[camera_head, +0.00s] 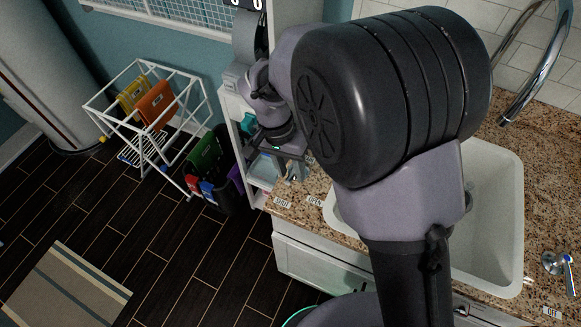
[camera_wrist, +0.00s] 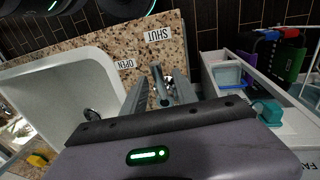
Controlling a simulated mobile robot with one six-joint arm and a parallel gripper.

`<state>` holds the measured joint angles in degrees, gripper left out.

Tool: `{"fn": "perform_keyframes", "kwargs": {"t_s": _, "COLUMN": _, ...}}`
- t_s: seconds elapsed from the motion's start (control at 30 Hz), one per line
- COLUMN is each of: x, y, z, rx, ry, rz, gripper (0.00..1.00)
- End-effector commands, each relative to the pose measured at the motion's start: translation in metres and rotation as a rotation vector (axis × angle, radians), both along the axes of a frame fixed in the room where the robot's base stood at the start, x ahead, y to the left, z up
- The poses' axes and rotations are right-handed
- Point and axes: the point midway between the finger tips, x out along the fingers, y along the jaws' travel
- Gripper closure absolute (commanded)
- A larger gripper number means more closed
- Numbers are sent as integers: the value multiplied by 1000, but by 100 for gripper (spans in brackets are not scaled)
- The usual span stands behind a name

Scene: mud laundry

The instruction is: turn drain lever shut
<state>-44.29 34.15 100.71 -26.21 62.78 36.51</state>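The drain lever (camera_wrist: 157,73) is a small grey metal handle on the granite counter beside the sink. In the wrist view it stands between the two fingers of my gripper (camera_wrist: 160,88). The fingers are apart, with a gap showing around the lever. Its tip points up the picture, roughly toward the SHUT label (camera_wrist: 158,34); the OPEN label (camera_wrist: 124,64) lies to the left. In the head view my gripper (camera_head: 291,165) is low over the counter's left end, near the SHUT label (camera_head: 283,203) and OPEN label (camera_head: 314,200). The lever's base is partly hidden by the fingers.
The white sink (camera_head: 492,215) lies right of my gripper, partly behind my arm. A chrome faucet (camera_head: 538,65) rises behind it. A blue-tipped chrome lever (camera_head: 558,264) stands at the counter's right. White shelving (camera_head: 238,115) and a wire rack (camera_head: 150,125) are at the left.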

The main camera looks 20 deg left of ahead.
Motion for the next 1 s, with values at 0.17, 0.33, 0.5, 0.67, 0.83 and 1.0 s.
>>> {"fn": "perform_keyframes", "kwargs": {"t_s": 0.17, "x": 1, "y": 4, "z": 20, "rx": 2, "ry": -2, "rz": 1, "gripper": 66}}
{"fn": "perform_keyframes", "kwargs": {"t_s": 0.33, "x": 1, "y": 14, "z": 77, "rx": 3, "ry": -3, "rz": 2, "gripper": 66}}
{"fn": "perform_keyframes", "kwargs": {"t_s": 0.5, "x": 2, "y": 25, "z": 131, "rx": 3, "ry": -3, "rz": 1, "gripper": 66}}
{"fn": "perform_keyframes", "kwargs": {"t_s": 0.67, "x": 2, "y": 31, "z": 161, "rx": 1, "ry": -1, "rz": 0, "gripper": 66}}
{"fn": "perform_keyframes", "kwargs": {"t_s": 0.83, "x": 2, "y": 33, "z": 172, "rx": 0, "ry": 0, "rz": 0, "gripper": 66}}
{"fn": "perform_keyframes", "kwargs": {"t_s": 1.0, "x": 2, "y": 33, "z": 171, "rx": 0, "ry": 0, "rz": 0, "gripper": 66}}
